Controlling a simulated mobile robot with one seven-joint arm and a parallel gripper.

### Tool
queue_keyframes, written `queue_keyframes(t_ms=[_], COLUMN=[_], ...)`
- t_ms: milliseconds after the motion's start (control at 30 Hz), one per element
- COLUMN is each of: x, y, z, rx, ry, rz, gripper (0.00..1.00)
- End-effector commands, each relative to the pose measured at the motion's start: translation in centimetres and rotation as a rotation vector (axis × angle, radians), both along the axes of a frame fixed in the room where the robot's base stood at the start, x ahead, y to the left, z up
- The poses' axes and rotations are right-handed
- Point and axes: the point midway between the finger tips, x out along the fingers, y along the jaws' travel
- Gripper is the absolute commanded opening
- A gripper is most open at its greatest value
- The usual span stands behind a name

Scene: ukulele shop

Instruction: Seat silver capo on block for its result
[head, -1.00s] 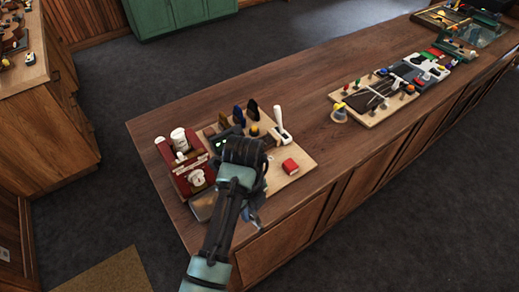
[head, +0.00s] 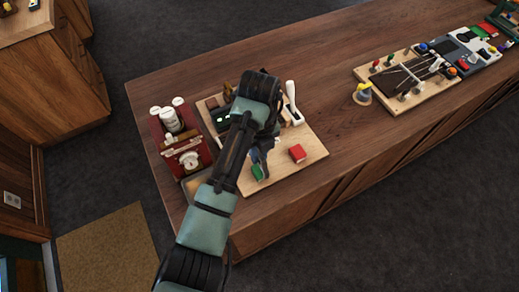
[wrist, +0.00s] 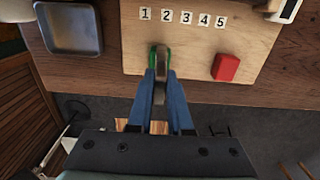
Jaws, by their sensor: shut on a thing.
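My gripper (wrist: 160,88) has blue fingers, shut on a grey, silver-looking capo (wrist: 161,62) that stands up between the fingertips in the wrist view. A green block (wrist: 153,53) shows right behind and beside the capo; whether they touch I cannot tell. In the head view the green block (head: 257,172) lies near the front edge of the light wooden board (head: 280,170), just below my gripper (head: 262,156). A red block (wrist: 226,67) sits on the board to the right, clear of my fingers. In the head view the capo is mostly hidden by my wrist.
A row of numbered labels (wrist: 182,17) runs along the board. A grey metal tray (wrist: 70,28) lies left of it. A red caddy with white bottles (head: 181,140) stands left of the board. A white-handled tool (head: 292,103) is at its back. Bare counter (head: 335,115) lies right.

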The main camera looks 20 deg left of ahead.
Motion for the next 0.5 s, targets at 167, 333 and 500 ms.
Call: queue_keyframes(t_ms=[167, 333, 500], x=[0.0, 0.0, 0.0], y=[0.0, 0.0, 0.0], z=[-2.3, -2.8, -2.7], rx=[0.0, 0.0, 0.0], ry=[0.0, 0.0, 0.0], rz=[0.001, 0.001, 0.001], gripper=[0.0, 0.0, 0.0])
